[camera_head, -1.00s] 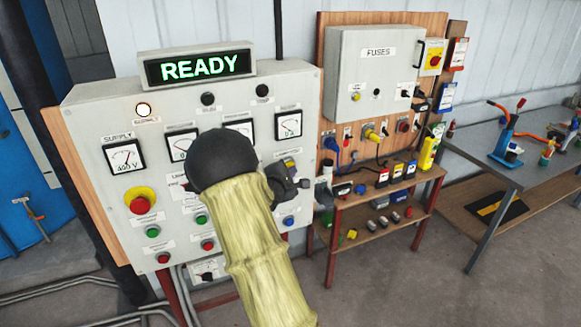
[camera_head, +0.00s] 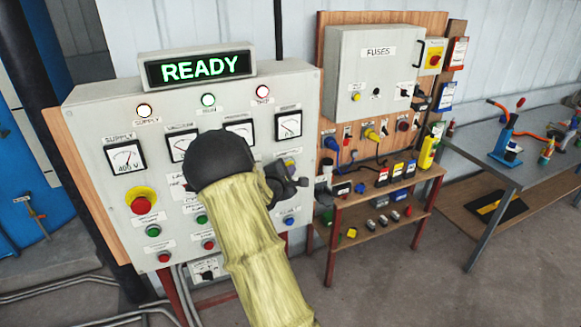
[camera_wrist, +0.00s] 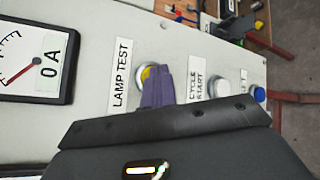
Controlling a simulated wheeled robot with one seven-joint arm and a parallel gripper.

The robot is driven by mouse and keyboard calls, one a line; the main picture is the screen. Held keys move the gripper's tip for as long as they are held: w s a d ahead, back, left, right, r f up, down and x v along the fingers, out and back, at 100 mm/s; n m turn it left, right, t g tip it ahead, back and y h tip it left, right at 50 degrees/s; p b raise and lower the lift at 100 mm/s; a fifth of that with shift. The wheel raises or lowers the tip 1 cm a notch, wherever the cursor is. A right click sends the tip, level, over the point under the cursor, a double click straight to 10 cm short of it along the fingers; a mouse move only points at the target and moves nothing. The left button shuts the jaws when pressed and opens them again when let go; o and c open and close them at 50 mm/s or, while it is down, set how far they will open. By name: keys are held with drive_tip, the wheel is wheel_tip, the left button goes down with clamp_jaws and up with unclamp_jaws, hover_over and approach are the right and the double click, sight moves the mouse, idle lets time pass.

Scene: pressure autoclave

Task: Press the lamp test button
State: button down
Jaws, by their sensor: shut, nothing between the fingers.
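The yellow lamp test button (camera_wrist: 147,76) sits on the grey control panel (camera_head: 88,112), beside its LAMP TEST label (camera_wrist: 121,76) in the wrist view. My gripper (camera_wrist: 158,88) is shut and empty, its fingertips against the button and covering part of it. In the head view my gripper (camera_head: 286,168) is at the panel's right side, largely hidden by my arm. At the panel's top, the supply lamp (camera_head: 144,110), the green run lamp (camera_head: 208,99) and the red-rimmed lamp (camera_head: 262,92) are all lit.
A READY display (camera_head: 199,68) tops the panel. A white cycle start button (camera_wrist: 219,85) and a blue button (camera_wrist: 259,94) lie close to my fingers. A red emergency stop (camera_head: 141,204) is at left. A fuse board (camera_head: 375,75) and shelf stand to the right.

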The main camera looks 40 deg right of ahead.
drive_tip(key=shift+s+a, duration=0.25)
drive_tip(key=shift+s, duration=0.6)
drive_tip(key=s, duration=0.2)
drive_tip(key=s+a, duration=0.1)
drive_tip(key=s, duration=0.2)
drive_tip(key=shift+a, duration=0.1)
drive_tip(key=shift+w, duration=0.1)
idle(0.9)
